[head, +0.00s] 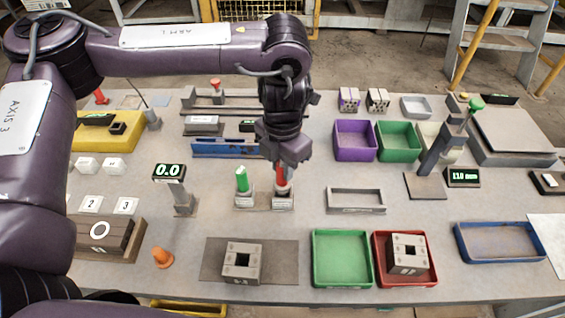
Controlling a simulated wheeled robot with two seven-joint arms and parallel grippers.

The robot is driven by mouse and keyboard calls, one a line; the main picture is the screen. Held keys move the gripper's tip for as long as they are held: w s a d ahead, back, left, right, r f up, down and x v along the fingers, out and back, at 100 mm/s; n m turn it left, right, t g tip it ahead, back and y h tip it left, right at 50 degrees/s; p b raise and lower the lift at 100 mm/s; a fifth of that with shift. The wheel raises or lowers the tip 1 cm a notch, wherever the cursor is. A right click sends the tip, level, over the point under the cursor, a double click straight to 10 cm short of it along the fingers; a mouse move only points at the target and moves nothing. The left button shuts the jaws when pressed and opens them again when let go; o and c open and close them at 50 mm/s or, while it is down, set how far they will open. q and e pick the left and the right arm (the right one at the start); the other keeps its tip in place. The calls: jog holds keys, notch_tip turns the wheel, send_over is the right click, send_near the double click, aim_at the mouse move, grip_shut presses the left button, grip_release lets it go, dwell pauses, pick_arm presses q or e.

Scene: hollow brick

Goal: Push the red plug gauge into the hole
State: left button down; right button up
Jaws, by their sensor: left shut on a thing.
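The red plug gauge (281,176) stands upright at the right-hand place of a small two-place stand (256,203). My left gripper (282,160) points down from above and is shut on its top. A green plug gauge (242,180) stands at the left place of the same stand. A grey hollow brick (241,262) with a square hole in its top lies on a dark mat (210,259) at the front. Another hollow brick (407,254) with a square hole sits in the red tray (381,281). My right gripper is not in view.
An empty green tray (342,281) stands between the mat and the red tray. A post with a 0.0 display (168,172) and an orange cone-like piece (162,258) stand to the left. Purple (355,155) and green bins (398,156) stand behind. An empty grey frame (355,208) lies right of the stand.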

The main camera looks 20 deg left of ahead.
pick_arm(q)
jog(key=shift+f+b, duration=0.6)
jog(key=shift+f, duration=0.4)
dwell(0.3)
jog(key=c, duration=1.1)
grip_release()
jog(key=shift+c, duration=0.2)
notch_tip(320, 180, up, 8)
jog(key=shift+f, duration=0.1)
